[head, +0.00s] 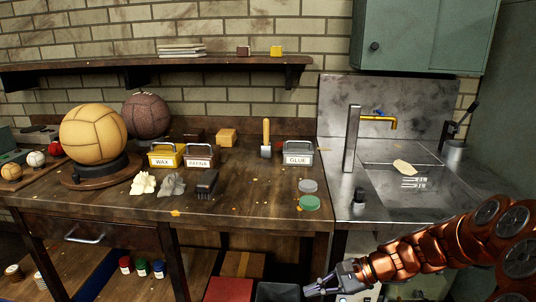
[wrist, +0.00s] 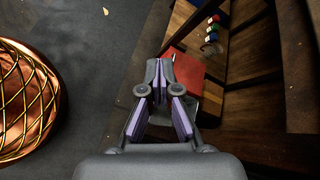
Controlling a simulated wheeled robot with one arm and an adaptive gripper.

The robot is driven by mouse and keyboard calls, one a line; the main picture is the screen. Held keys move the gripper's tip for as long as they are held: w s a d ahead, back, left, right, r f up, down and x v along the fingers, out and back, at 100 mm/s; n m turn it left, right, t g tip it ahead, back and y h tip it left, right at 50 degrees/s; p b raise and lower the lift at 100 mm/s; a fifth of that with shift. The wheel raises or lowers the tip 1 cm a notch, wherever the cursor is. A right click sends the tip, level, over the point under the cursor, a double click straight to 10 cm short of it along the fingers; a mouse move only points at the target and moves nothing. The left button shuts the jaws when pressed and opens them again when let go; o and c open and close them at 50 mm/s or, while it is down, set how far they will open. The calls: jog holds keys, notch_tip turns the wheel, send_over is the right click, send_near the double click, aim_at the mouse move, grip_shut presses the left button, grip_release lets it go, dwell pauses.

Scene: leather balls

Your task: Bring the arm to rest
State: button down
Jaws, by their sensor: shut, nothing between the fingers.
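My copper arm (head: 420,250) reaches in from the right edge in the head view. My gripper (head: 312,289) hangs low in front of the workbench, below the level of its top. In the wrist view my gripper (wrist: 160,75) shows its fingers together at the tips, with nothing between them. Past the fingertips lies a red box (wrist: 186,75) on the bench's lower level. The red box also shows at the bottom of the head view (head: 228,290).
The wooden workbench (head: 250,198) carries two balls, a WAX tin (head: 163,160), a FARINA tin (head: 199,162), a GLUE tin (head: 298,159) and a brush (head: 207,183). A metal sink (head: 400,207) adjoins at right. A dark bin (head: 277,292) stands beside my gripper. Floor (wrist: 60,25) is open left in the wrist view.

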jog(key=s+a+r+n+g+h+p, duration=0.3)
jog(key=s+r+n+h+p, duration=0.35)
jog(key=s+r, duration=0.8)
jog(key=s+d+r+n+h+p, duration=0.2)
jog(key=s+d+r+n+p, duration=0.1)
jog(key=s+d+r+p, duration=0.2)
jog(key=s+d+r+n+h+p, duration=0.3)
jog(key=s+d+r+p, duration=0.1)
jog(key=s, duration=0.6)
jog(key=r+p, duration=0.1)
jog(key=p, duration=0.1)
jog(key=shift+s+d+r+p, duration=0.15)
jog(key=shift+d+r+p, duration=0.15)
jog(key=shift+d+r, duration=0.1)
jog(key=c, duration=1.9)
grip_release()
